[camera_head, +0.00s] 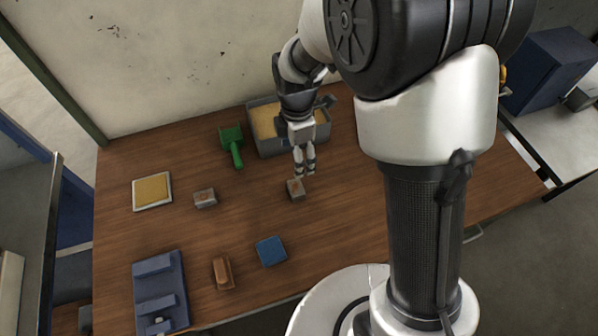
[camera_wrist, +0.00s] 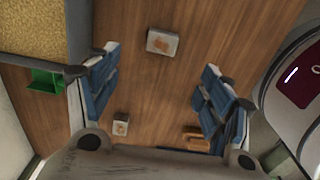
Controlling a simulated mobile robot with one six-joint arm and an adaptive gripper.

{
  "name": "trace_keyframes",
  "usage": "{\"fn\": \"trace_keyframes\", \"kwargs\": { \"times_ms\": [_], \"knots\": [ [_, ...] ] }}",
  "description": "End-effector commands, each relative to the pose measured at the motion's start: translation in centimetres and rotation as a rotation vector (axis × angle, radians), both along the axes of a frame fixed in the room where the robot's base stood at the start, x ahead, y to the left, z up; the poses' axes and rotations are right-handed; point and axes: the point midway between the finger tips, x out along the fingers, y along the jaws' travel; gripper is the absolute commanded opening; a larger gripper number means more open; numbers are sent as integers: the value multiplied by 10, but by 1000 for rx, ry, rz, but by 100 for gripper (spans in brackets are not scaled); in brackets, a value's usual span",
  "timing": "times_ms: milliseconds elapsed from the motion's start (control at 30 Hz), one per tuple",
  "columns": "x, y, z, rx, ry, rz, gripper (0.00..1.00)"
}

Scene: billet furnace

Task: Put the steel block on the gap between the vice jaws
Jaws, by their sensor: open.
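Two small grey blocks with rust-coloured marks on top lie on the table, and I cannot tell for certain which is the steel block. One block (camera_head: 295,189) is just below my gripper (camera_head: 305,173); it also shows at the top of the wrist view (camera_wrist: 162,42). The other block (camera_head: 205,198) lies farther left, and the wrist view shows it low down (camera_wrist: 120,127). My gripper (camera_wrist: 160,92) is open and empty, pointing down above the table. The blue vice (camera_head: 160,289) stands at the table's front left, with an empty gap between its jaws.
A grey bin (camera_head: 262,152) of yellow grain stands behind my gripper. Beside it is a green scoop (camera_head: 232,146). A yellow pad in a pale tray (camera_head: 152,191), a brown object (camera_head: 223,272) and a blue block (camera_head: 271,251) lie around. Bare wood separates them.

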Motion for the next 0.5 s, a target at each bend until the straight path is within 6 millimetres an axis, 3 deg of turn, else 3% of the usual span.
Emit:
{"fn": "trace_keyframes", "kwargs": {
  "times_ms": [300,500],
  "knots": [
    [-2,0,-72,-1,5,-3,73],
    [-2,0,-103,-1,2,-4,73]
  ]
}}
